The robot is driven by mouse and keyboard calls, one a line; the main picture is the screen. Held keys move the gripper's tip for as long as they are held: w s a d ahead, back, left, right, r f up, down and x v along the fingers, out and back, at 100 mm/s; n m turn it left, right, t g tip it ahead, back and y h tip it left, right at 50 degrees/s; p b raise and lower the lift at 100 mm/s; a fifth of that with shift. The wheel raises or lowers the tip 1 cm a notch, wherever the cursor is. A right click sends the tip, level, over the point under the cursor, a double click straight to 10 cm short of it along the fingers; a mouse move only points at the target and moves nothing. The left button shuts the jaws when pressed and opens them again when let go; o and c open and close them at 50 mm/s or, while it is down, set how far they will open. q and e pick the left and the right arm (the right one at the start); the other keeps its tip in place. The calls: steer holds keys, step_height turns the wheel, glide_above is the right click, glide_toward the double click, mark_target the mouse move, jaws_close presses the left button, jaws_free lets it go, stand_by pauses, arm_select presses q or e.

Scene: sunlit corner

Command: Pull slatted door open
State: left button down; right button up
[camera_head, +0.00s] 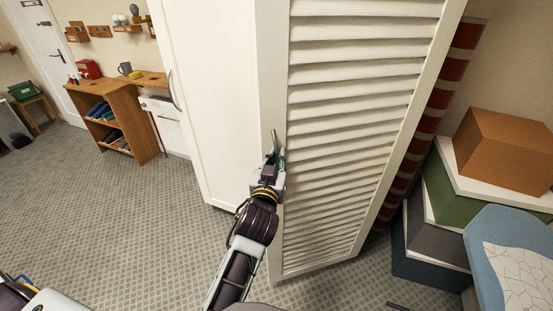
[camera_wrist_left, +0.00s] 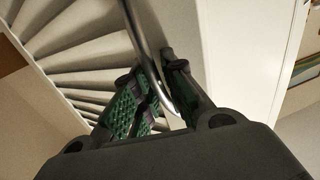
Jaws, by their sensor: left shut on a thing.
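The slatted door (camera_head: 350,110) is a tall cream panel with horizontal slats, in the middle of the head view. It also fills the upper left of the left wrist view (camera_wrist_left: 85,45). Its metal bar handle (camera_head: 275,138) is on its left edge and shows in the left wrist view (camera_wrist_left: 145,50) as a curved bar. My left gripper (camera_head: 272,165) is at this handle. In the left wrist view its green-padded fingers (camera_wrist_left: 155,95) are on either side of the bar, shut on it. I cannot tell whether the door stands ajar. My right gripper is not in view.
A plain cream door (camera_head: 210,90) with its own handle (camera_head: 173,90) is left of the slatted door. Stacked boxes (camera_head: 440,220) and a blue chair (camera_head: 500,250) stand to the right. A wooden desk (camera_head: 130,120) is at the back left. Carpet (camera_head: 110,210) at the left is clear.

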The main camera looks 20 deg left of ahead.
mark_target(279, 121)
arm_select(q)
steer(key=c, duration=1.6)
jaws_free()
steer(key=shift+r, duration=0.1)
steer(key=shift+o, duration=0.7)
steer(key=shift+s+a, duration=0.1)
steer(key=shift+r, duration=4.95)
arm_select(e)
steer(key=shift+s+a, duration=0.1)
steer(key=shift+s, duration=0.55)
arm_select(q)
steer(key=shift+c, duration=0.2)
